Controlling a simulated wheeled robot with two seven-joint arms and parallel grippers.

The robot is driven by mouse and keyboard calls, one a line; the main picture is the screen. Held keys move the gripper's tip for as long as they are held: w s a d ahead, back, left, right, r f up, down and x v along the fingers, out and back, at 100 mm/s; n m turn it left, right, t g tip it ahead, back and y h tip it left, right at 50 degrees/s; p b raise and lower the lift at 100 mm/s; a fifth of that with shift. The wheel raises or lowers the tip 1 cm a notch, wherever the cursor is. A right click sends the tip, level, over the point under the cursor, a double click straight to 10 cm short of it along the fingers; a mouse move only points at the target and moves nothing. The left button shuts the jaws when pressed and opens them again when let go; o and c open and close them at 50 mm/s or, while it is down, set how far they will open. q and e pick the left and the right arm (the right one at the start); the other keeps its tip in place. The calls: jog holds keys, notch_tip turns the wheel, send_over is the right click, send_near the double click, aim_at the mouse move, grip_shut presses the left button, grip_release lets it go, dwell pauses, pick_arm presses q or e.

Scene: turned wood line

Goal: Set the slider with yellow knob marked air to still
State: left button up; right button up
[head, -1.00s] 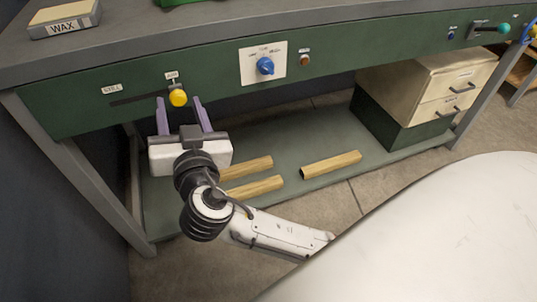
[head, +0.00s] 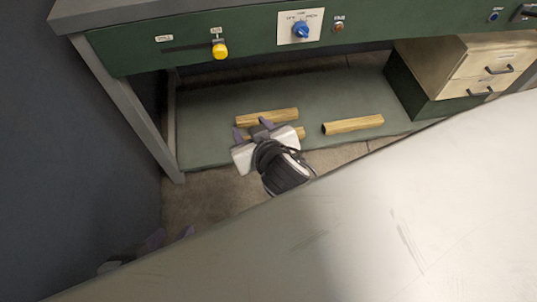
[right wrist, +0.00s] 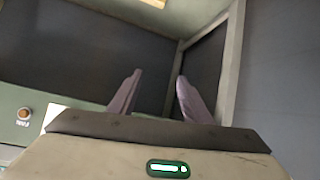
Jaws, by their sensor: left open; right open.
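The yellow knob (head: 220,51) sits at the right end of a dark horizontal slot (head: 186,48) in the green front panel, under a small label (head: 216,31) that is hard to read now. A STILL label (head: 164,38) is above the slot's left end. My right gripper (head: 252,128) is open and empty, below the knob and to its right, apart from it. Its two purple fingers stand apart in the right wrist view (right wrist: 158,82), with nothing between them. My left gripper (head: 170,236) is open at the lower left, partly hidden behind my own white body, far from the knob.
Several wood pieces (head: 352,125) lie on the lower shelf (head: 205,148). A drawer unit (head: 485,75) stands at right. A table leg (head: 125,105) is at left.

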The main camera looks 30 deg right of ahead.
jog(key=s+f+n+g+y+p, duration=0.2)
jog(key=s+p, duration=0.3)
jog(key=s, duration=0.4)
jog(key=shift+s+f+y, duration=0.25)
jog(key=shift+f+y, duration=0.05)
jog(key=shift+f, duration=0.5)
jog(key=shift+d, duration=0.1)
